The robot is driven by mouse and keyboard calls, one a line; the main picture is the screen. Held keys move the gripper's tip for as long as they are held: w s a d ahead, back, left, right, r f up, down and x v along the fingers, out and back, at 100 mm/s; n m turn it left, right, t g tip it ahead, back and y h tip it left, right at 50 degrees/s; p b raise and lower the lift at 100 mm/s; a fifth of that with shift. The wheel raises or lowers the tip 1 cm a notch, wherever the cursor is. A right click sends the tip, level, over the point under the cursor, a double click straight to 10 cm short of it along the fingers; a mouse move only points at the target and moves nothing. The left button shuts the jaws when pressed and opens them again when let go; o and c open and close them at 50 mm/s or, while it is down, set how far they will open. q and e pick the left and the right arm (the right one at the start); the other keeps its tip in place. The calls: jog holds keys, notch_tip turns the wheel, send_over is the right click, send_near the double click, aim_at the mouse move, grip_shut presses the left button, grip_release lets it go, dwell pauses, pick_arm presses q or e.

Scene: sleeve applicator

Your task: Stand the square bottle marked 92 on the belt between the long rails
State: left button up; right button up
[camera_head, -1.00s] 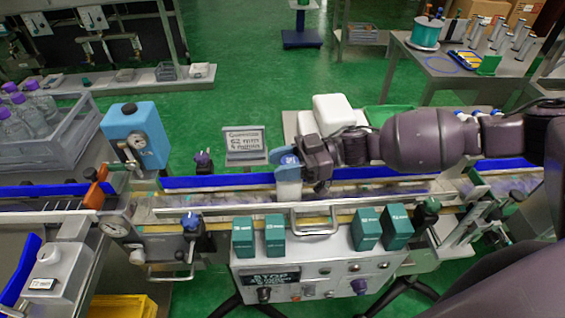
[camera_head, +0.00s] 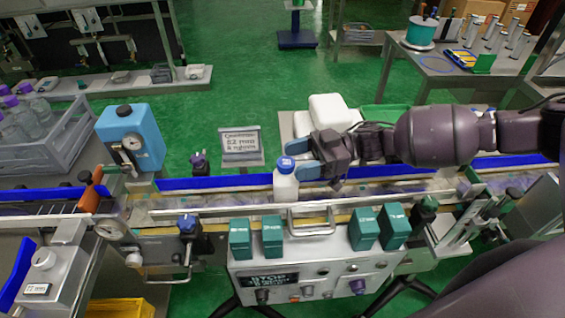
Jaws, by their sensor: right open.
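A white square bottle with a blue cap (camera_head: 286,181) stands upright at the belt (camera_head: 230,200), between the blue rear rail and the metal front rail. A pale mark shows on its cap, but I cannot read it. My right gripper (camera_head: 306,170) is open, just right of the bottle at about cap and shoulder height. Its fingers point left toward the bottle; I cannot tell whether a fingertip still touches it. The bottle's lower end is partly hidden by the front rail. My left gripper is not in view.
Several teal boxes (camera_head: 239,239) stand along the front of the machine. A metal handle (camera_head: 311,220) sits before the bottle. The belt left of the bottle looks clear.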

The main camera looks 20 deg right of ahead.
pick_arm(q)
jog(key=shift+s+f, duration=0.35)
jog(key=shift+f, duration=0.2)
pick_arm(e)
jog(key=d, duration=0.7)
jog(key=shift+s+d+r, duration=0.2)
jog(key=shift+s+d, duration=0.05)
jog(key=shift+s, duration=0.05)
